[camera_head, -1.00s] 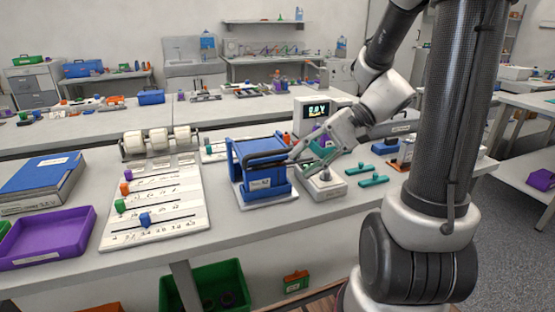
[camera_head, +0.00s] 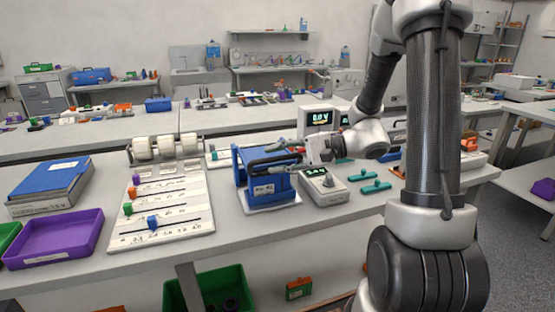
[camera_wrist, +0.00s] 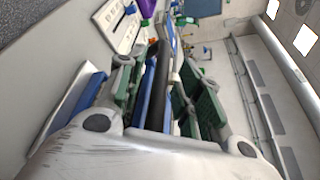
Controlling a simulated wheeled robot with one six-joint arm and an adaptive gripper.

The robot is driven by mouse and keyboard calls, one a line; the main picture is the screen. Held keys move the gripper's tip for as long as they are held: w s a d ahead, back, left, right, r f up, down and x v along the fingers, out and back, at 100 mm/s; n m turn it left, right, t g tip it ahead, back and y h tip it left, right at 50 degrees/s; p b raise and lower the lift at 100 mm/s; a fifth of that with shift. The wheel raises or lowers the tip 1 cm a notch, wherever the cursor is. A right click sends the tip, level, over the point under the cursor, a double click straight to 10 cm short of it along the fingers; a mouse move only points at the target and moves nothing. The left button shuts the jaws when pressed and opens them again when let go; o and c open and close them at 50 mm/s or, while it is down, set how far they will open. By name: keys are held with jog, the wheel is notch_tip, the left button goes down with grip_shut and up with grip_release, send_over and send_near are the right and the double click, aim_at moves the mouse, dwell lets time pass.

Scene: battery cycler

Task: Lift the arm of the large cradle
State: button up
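The large cradle (camera_head: 268,192) is a blue frame with a white label on its front, standing on a white base on the bench. Its dark bar-like arm (camera_head: 268,163) runs across between the blue sides, near the top. My gripper (camera_head: 288,156) is at the right side of the cradle, at about the bar's height. In the wrist view, my gripper's green-padded fingers (camera_wrist: 157,68) are apart, with the black bar (camera_wrist: 180,92) between them. Gaps show beside the bar, so I see no firm grip. The bar's near end is hidden behind the gripper body.
A grey meter (camera_head: 323,186) with a lit display stands just right of the cradle. Teal pieces (camera_head: 375,187) lie farther right. A white slider board (camera_head: 160,212) is to the left, with a purple tray (camera_head: 52,238) beyond it. A display box (camera_head: 320,118) stands behind.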

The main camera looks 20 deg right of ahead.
grip_shut()
dwell(0.3)
